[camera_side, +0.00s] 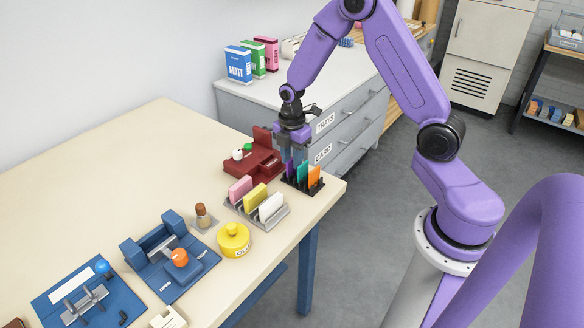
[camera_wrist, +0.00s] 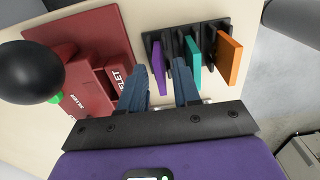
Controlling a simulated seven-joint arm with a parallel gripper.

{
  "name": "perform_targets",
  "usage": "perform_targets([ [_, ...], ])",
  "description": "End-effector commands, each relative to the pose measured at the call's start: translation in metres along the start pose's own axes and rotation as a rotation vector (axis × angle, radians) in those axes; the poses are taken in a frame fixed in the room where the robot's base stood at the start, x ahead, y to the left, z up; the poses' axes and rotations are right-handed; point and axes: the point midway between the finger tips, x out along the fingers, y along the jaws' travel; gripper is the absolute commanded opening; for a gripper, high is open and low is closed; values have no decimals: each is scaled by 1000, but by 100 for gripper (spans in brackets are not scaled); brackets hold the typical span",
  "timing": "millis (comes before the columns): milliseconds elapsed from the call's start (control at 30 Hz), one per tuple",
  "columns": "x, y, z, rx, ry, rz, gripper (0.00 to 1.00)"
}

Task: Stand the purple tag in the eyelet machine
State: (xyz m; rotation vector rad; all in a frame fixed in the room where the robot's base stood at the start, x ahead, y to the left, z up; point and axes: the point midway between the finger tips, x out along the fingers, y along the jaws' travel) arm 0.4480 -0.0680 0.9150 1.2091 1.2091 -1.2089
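The purple tag (camera_wrist: 158,66) stands upright in a black slotted rack (camera_wrist: 152,38), beside a teal tag (camera_wrist: 194,62) and an orange tag (camera_wrist: 229,60). In the side view the purple tag (camera_side: 289,168) is partly hidden by my gripper (camera_side: 294,160), which points down over the rack. In the wrist view my gripper (camera_wrist: 159,76) is open, with one blue finger on each side of the purple tag; I cannot tell whether either touches it. The dark red eyelet machine (camera_wrist: 85,40), labelled EYELET, is left of the rack. It also shows in the side view (camera_side: 262,163).
A grey rack (camera_side: 272,219) with pink, yellow and white tags stands in front. A yellow pot (camera_side: 234,240), a wooden-handled tool (camera_side: 203,216) and blue machines (camera_side: 172,262) stand nearer the camera. The table's right edge is close to the black rack.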

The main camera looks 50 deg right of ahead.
Motion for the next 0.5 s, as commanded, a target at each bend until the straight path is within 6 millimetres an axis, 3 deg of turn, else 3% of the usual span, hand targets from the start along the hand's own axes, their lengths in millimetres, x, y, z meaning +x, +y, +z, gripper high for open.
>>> perform_targets([
  [100,0,0,0,0,0,0,29],
  [200,0,0,0,0,0,0,0],
  [500,-5,0,0,0,0,1,0],
])
